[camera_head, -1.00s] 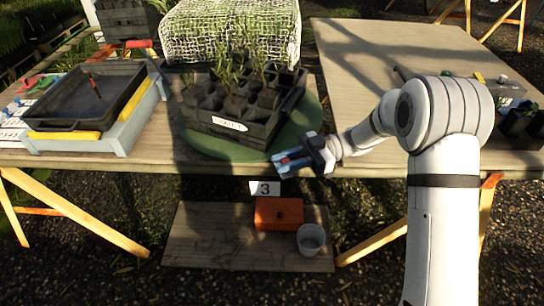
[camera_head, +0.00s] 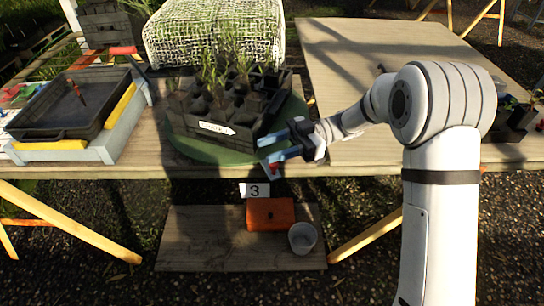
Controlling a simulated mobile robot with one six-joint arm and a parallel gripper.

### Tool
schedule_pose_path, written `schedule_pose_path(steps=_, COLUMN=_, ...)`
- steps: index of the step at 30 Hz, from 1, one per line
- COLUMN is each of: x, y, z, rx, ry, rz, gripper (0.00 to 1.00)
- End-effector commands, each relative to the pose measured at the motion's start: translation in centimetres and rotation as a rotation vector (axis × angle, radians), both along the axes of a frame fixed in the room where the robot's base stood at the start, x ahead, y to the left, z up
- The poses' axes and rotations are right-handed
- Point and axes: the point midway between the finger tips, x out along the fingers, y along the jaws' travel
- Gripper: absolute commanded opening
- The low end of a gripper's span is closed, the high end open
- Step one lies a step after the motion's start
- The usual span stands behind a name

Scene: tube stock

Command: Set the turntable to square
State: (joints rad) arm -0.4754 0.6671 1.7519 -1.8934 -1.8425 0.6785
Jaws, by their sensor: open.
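The turntable (camera_head: 206,154) is a round green disc on the wooden table, near its front edge. A dark tray of pot cells with green plants (camera_head: 225,112) stands on it, with a white label on its front side. The tray sits slightly skewed to the table's front edge. My gripper (camera_head: 272,152) has blue fingers and is open. It is at the front right rim of the turntable, to the right of the tray's front corner. Whether the fingers touch the disc or tray I cannot tell.
A black tray on a pale frame with yellow bars (camera_head: 72,105) stands at the left. A mesh-covered block (camera_head: 215,32) is behind the turntable. Below, a low board holds an orange box (camera_head: 270,214) and a pale pot (camera_head: 303,237). The table at right (camera_head: 385,60) is mostly clear.

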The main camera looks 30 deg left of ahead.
Motion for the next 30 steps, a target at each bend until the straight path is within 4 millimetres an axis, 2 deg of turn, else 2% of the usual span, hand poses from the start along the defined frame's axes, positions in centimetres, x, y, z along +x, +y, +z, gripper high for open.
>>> schedule_pose_path(steps=1, x=0.0, y=0.0, z=1.3, rx=0.002, ry=-0.003, rz=0.000, gripper=0.41)
schedule_pose_path(steps=3, x=-0.1, y=0.0, z=2.5, rx=0.001, ry=-0.002, rz=0.001, gripper=0.41)
schedule_pose_path(steps=9, x=-0.2, y=0.0, z=4.4, rx=0.000, ry=0.000, rz=0.002, gripper=0.41)
schedule_pose_path(steps=18, x=-0.2, y=0.0, z=4.6, rx=-0.001, ry=0.002, rz=0.002, gripper=0.41)
schedule_pose_path(steps=23, x=0.3, y=0.3, z=4.8, rx=0.007, ry=-0.021, rz=-0.045, gripper=0.29)
schedule_pose_path(steps=26, x=1.9, y=0.9, z=5.6, rx=0.025, ry=-0.081, rz=-0.184, gripper=0.20)
schedule_pose_path(steps=29, x=5.2, y=1.3, z=7.0, rx=0.041, ry=-0.178, rz=-0.427, gripper=0.12)
schedule_pose_path(steps=30, x=6.9, y=1.1, z=7.6, rx=0.039, ry=-0.222, rz=-0.545, gripper=0.09)
